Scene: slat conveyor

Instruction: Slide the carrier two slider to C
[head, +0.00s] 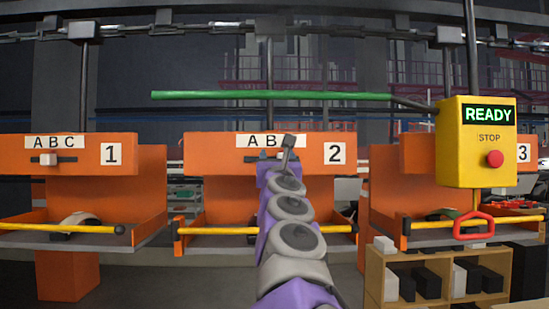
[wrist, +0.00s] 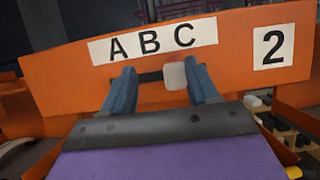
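Carrier two is an orange panel (head: 225,155) marked A B C and 2, at the middle of the head view; the panel (wrist: 65,70) fills much of the wrist view. Its pale slider knob (wrist: 175,76) sits on a dark slot under the letters, roughly below the C. My gripper (wrist: 160,67) is open at the panel, with one blue-grey finger on each side of the knob. The knob is close to the right finger; I cannot tell whether they touch. In the head view my gripper (head: 284,153) and arm hide the knob and the C.
Carrier one (head: 82,147) hangs at the left and carrier three (head: 412,155) at the right. A yellow box (head: 476,140) reading READY hangs front right, with a red handle (head: 473,226). A green bar (head: 270,95) crosses above carrier two. Yellow bars (head: 210,230) front the trays.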

